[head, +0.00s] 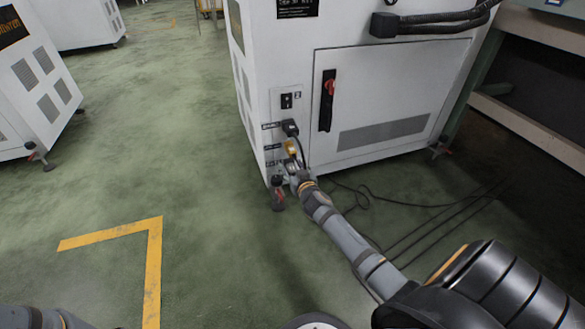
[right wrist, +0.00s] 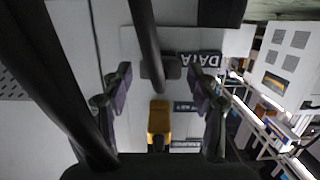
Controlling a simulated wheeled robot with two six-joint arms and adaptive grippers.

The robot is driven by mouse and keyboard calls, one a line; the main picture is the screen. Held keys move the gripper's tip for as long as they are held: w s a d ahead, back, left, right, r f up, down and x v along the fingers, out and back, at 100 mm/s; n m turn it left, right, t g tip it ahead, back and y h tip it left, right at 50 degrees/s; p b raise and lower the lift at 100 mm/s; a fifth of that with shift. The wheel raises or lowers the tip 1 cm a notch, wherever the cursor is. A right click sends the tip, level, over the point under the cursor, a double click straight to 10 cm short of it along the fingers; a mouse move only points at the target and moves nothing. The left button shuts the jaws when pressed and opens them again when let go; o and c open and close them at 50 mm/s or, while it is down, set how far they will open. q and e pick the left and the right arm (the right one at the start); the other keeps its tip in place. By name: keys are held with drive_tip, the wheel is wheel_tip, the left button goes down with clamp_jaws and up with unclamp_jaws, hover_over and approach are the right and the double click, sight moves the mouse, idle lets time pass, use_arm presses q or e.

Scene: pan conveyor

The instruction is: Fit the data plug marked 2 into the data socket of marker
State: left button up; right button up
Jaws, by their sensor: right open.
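The white cabinet (head: 384,70) carries a narrow socket panel at its lower left corner. My right gripper (head: 292,172) is at the low end of that panel. In the right wrist view its two fingers (right wrist: 160,76) are open and apart. Between and beyond them a dark plug (right wrist: 160,68) with a thick black cable is against the panel, level with the DATA label (right wrist: 198,60). I cannot read a 2 on it or tell how deep it sits. A yellow plug (head: 291,148) is in the row above. My left gripper is out of view.
A black plug (head: 290,127) sits higher on the panel, with its cable hanging past the yellow plug. Loose black cables (head: 400,204) lie on the green floor to the right. A cabinet foot (head: 278,194) stands near my right gripper. The floor to the left is open.

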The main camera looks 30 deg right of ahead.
drive_tip(key=v, duration=1.2)
drive_tip(key=shift+r, duration=0.1)
